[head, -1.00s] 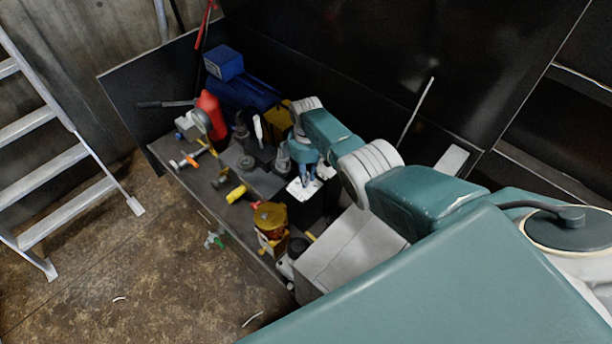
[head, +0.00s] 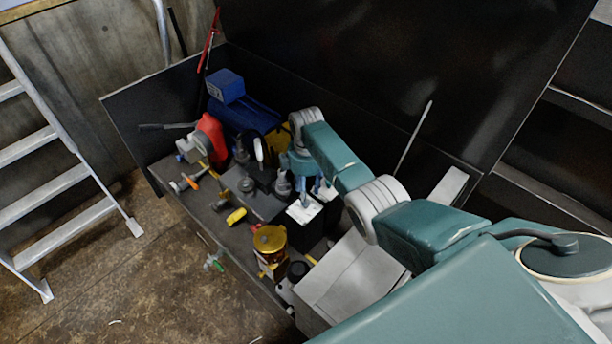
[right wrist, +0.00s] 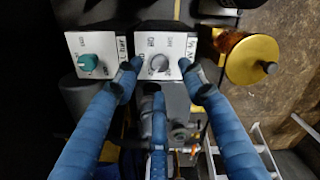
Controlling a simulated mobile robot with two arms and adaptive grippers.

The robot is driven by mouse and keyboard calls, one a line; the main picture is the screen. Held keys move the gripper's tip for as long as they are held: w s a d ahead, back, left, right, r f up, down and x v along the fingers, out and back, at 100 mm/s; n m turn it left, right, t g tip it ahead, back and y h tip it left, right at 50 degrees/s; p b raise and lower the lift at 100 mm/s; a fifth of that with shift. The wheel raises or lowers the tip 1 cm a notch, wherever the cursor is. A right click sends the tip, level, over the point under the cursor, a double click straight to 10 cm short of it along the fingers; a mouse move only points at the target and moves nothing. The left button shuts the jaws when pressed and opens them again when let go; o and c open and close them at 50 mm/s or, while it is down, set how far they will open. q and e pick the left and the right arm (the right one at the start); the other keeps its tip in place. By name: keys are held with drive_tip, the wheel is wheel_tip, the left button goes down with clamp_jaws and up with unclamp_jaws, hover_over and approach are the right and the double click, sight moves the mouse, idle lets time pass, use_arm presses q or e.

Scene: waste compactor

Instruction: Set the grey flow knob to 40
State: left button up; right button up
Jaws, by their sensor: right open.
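The grey flow knob (right wrist: 159,64) is a round knob on a white plate with printed labels in the right wrist view. Its pointer's exact setting is too small to read. My right gripper (right wrist: 160,68) is open, with blue fingers on either side of the grey knob's plate and a third finger below it. I cannot tell whether they touch the knob. In the head view my right gripper (head: 316,188) is over the white plates (head: 303,212), and the knob is not clear there. My left gripper is not in view.
A teal knob (right wrist: 87,63) sits on a second white plate to the left in the right wrist view. An amber and yellow cylinder (head: 270,240) stands near the plates. Pumps and valves crowd the bench (head: 210,222). A ladder (head: 60,150) stands on the left.

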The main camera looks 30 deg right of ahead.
wheel_tip(320, 180, up, 8)
drive_tip(key=shift+f, duration=0.1)
idle(0.6)
